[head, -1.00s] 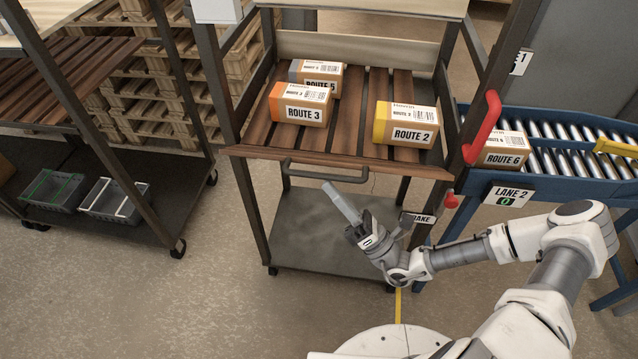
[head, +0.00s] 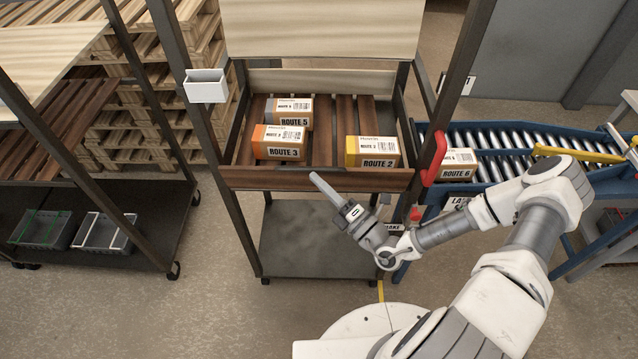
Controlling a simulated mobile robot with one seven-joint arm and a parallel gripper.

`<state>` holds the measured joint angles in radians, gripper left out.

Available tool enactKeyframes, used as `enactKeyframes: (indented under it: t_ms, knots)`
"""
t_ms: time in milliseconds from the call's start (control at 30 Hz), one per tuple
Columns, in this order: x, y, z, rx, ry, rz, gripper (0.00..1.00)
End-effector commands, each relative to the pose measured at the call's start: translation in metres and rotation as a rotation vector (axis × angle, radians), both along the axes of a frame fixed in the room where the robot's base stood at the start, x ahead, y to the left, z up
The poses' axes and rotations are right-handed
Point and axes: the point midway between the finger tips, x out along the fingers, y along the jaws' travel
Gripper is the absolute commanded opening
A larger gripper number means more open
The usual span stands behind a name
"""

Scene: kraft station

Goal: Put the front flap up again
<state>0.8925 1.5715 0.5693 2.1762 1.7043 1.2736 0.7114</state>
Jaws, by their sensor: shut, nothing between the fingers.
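The front flap (head: 255,179) of the slatted cart shelf is a dark wooden board. It now shows its broad face toward me and looks upright along the shelf's front edge. My gripper (head: 315,178) is shut and empty. Its long pale fingers point up and left and overlap the flap's middle in the head view; I cannot tell whether they touch it. Behind the flap, the ROUTE 3 box (head: 279,143), ROUTE 5 box (head: 294,107) and ROUTE 2 box (head: 372,152) stand on the slats (head: 333,128). The flap's handle is not clearly visible.
A red lever (head: 436,160) is on the cart's right post. Right of it, a roller conveyor (head: 508,148) carries the ROUTE 6 box (head: 457,164). The lower cart shelf (head: 310,240) is empty. A rack with two bins (head: 100,231) stands left.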

Motion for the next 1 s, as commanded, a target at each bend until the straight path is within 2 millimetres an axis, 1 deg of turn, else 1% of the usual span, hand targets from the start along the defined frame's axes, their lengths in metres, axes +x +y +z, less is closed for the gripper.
enactKeyframes:
  t_ms: [33, 100, 400, 1000]
  knots:
    - [0.004, 0.000, 0.008, 0.001, 0.028, 0.000, 0.00]
    - [0.009, -0.001, 0.010, 0.004, 0.066, -0.001, 0.00]
    - [0.024, -0.001, 0.013, 0.006, 0.061, 0.000, 0.00]
    - [0.028, -0.002, 0.013, 0.005, 0.056, -0.002, 0.00]
